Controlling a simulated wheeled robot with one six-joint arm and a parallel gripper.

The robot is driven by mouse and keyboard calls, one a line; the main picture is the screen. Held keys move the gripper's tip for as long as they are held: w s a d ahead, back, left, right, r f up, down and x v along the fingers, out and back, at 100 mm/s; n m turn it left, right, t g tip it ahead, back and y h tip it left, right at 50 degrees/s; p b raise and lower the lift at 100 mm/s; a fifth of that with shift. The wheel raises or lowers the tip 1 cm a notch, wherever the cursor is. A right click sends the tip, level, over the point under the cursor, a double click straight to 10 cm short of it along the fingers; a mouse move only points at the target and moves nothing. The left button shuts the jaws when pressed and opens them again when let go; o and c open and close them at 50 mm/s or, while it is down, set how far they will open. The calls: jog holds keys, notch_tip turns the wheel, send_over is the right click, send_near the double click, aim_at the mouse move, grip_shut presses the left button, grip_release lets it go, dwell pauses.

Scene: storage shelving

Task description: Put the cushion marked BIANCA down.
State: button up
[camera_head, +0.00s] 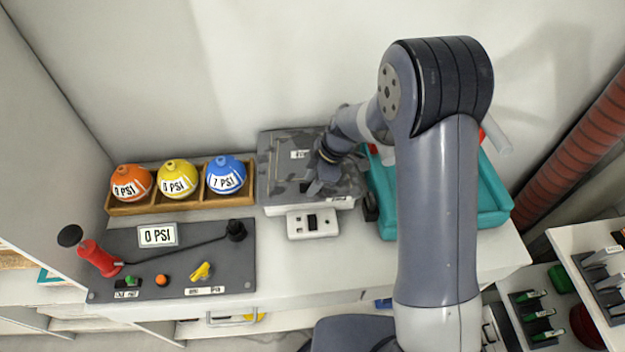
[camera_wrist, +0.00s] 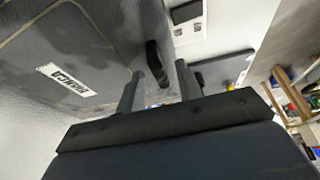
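The cushion marked BIANCA is a grey camouflage-patterned pad (camera_head: 281,170) with a white label. It lies on a white device with a small display panel (camera_head: 312,223) at the middle of the counter. In the wrist view the cushion (camera_wrist: 85,50) fills the upper left, its BIANCA label readable sideways. A dark tab or loop shows at its edge. My gripper (camera_head: 315,186) is at the cushion's right front part. In the wrist view its two fingers (camera_wrist: 159,70) stand apart, with visible gaps on both sides of the dark tab between them. Contact with the cushion cannot be told.
A wooden tray (camera_head: 150,208) with orange, yellow and blue PSI balls stands left of the cushion. A grey control panel (camera_head: 190,270) with a red pump handle (camera_head: 98,258) lies in front. A teal tray (camera_head: 490,200) stands to the right, partly behind my arm. A wall rises behind.

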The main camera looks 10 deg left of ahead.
jog(key=shift+r, duration=0.15)
jog(key=b+v, duration=0.1)
jog(key=v, duration=1.1)
